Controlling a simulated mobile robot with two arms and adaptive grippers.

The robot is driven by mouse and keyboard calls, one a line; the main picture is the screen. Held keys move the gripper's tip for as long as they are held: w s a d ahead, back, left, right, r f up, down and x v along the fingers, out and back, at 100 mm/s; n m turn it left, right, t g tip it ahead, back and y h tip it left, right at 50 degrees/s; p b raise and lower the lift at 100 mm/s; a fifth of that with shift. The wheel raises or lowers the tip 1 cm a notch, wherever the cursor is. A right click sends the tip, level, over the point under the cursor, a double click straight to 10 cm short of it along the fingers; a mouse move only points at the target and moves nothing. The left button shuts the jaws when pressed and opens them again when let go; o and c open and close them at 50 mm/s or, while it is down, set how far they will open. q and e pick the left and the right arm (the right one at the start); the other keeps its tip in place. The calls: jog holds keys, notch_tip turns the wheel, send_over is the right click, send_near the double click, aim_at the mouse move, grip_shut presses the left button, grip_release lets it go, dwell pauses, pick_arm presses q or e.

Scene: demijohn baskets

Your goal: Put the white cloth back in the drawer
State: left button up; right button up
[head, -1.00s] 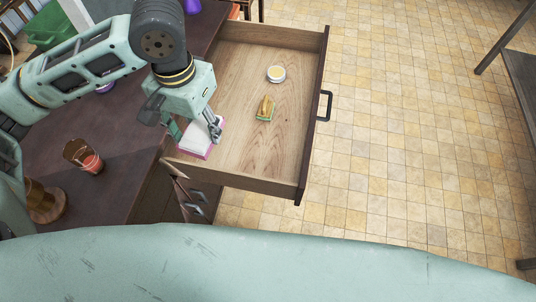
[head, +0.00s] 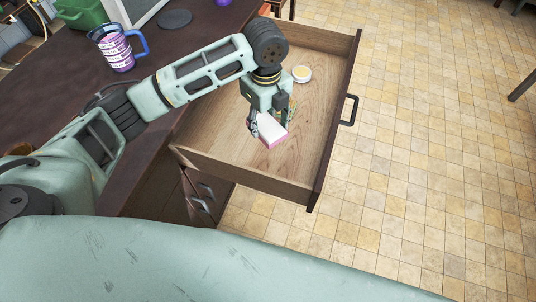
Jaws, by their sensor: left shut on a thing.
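The white cloth (head: 271,130) looks like a folded white block with a pink edge. It is in the open wooden drawer's (head: 228,167) outline, over the drawer floor. I cannot tell whether it touches the floor. My left gripper (head: 270,130) reaches down over the drawer and is shut on the cloth, with a finger on each side. The gripper hides the cloth's far part. My right gripper is not in view.
A yellow item behind my gripper is mostly hidden. The drawer's right and near floor is bare. Tiled floor (head: 430,150) lies right.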

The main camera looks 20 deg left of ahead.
aim_at(268, 152)
pick_arm(q)
jog(key=shift+w+d+f+m, duration=0.1)
jog(key=shift+w+f+m, duration=0.05)
jog(key=shift+f+m, duration=0.45)
jog(key=shift+w+f+m, duration=0.15)
jog(key=shift+f+m, duration=0.4)
jog(key=shift+m, duration=0.05)
notch_tip(268, 152, down, 10)
jog(key=shift+r, duration=0.15)
jog(key=o, duration=1.1)
jog(key=shift+f, duration=0.2)
jog(key=shift+o, duration=0.2)
notch_tip(268, 152, up, 12)
jog(key=shift+r, duration=0.25)
